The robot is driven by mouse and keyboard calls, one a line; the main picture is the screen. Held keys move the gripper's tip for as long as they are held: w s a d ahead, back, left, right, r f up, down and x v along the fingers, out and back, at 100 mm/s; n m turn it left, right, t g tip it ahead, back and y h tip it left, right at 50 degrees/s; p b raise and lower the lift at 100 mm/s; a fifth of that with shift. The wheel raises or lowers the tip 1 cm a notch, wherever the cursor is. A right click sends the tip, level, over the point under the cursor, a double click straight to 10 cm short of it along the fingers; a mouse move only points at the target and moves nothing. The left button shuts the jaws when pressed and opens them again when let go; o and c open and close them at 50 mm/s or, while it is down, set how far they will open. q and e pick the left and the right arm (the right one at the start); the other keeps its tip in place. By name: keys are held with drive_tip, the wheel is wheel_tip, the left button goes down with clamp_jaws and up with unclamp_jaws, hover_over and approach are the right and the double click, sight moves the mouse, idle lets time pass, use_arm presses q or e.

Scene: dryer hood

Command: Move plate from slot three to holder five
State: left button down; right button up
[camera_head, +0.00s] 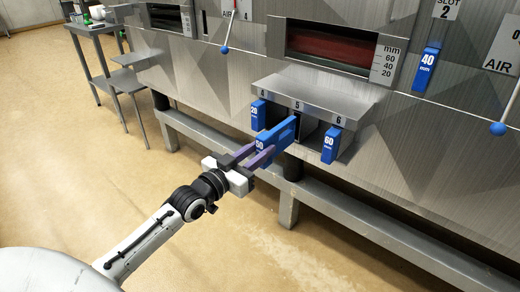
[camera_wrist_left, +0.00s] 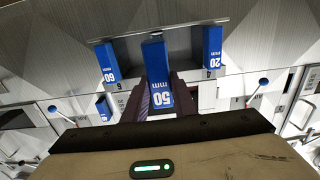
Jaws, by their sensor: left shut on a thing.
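A blue plate (camera_head: 285,130) marked 50 mm is between the fingers of my left gripper (camera_head: 262,153), which is shut on it. The plate points away from me at the middle compartment of a grey holder box (camera_head: 318,97), under the number 5. I cannot tell how far its far end is inside. In the left wrist view the plate (camera_wrist_left: 156,72) stands in the middle, in line with that compartment, its 50 mm label facing my gripper (camera_wrist_left: 158,105). Slot three is not in view. My right gripper is not in view.
A blue 20 mm plate (camera_head: 258,115) hangs in holder four, and a blue 60 mm plate (camera_head: 330,146) in holder six, close on both sides. A blue 40 mm plate (camera_head: 426,70) sits at slot two. A metal beam (camera_head: 350,205) runs below. Open floor lies left.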

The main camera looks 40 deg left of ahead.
sight(289, 130)
use_arm(q)
drive_tip(key=shift+r, duration=0.1)
drive_tip(key=shift+w+d+b, duration=0.2)
drive_tip(key=shift+w+b, duration=0.3)
drive_tip(key=shift+w, duration=2.15)
drive_tip(key=shift+w+d+b, duration=0.15)
drive_tip(key=shift+w+b, duration=0.5)
drive_tip(key=shift+w, duration=0.95)
drive_tip(key=shift+w+d+b, duration=0.15)
drive_tip(key=shift+w+b, duration=0.5)
drive_tip(key=shift+w, duration=0.9)
drive_tip(key=shift+w+b, duration=0.45)
drive_tip(key=shift+w, duration=0.35)
drive_tip(key=c, duration=1.4)
unclamp_jaws()
drive_tip(key=shift+f, duration=0.2)
